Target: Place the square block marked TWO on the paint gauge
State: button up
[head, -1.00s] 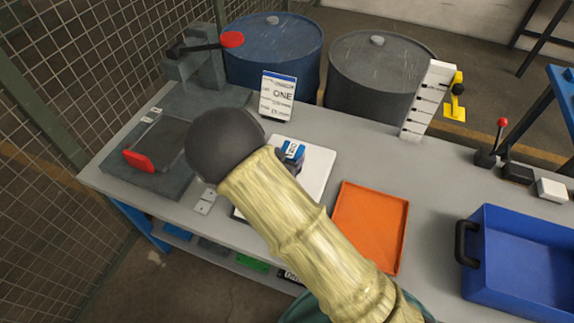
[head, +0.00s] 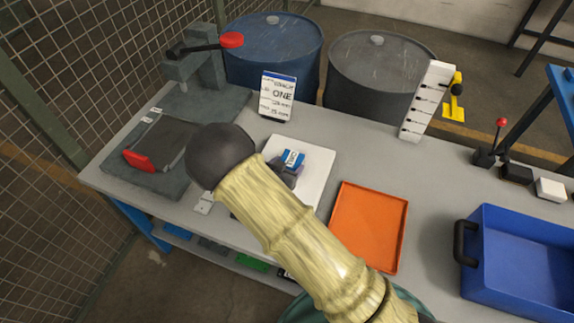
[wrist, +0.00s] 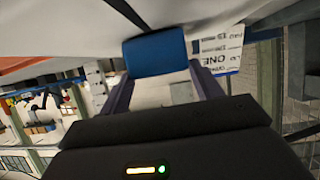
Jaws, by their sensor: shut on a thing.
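A blue square block (head: 291,160) with a white label shows in the head view, over the white square plate (head: 318,178). The label's dark lettering is too small to read surely. My gripper (head: 288,170) is shut on this block, mostly hidden behind my arm. In the wrist view the blue block (wrist: 155,52) sits between the two finger ends (wrist: 160,75). I cannot tell whether the block touches the plate. No thing is clearly labelled as the paint gauge; a white stepped board with black marks (head: 425,105) stands at the back of the bench.
A card marked ONE (head: 277,97) stands behind the plate. An orange tray (head: 368,225) lies right of the plate, and a blue bin (head: 520,255) is farther right. A grey press with a red-knobbed lever (head: 205,65) stands at the back left. Grey bench shows between plate and board.

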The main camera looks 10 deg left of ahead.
jog(key=shift+f, duration=0.15)
jog(key=o, duration=1.4)
jog(key=shift+r, duration=0.25)
jog(key=shift+s+a, duration=0.15)
jog(key=shift+s, duration=0.15)
jog(key=b+v, duration=0.1)
jog(key=v, duration=1)
jog(key=shift+s+r, duration=0.1)
jog(key=shift+s, duration=0.1)
jog(key=shift+w, duration=0.1)
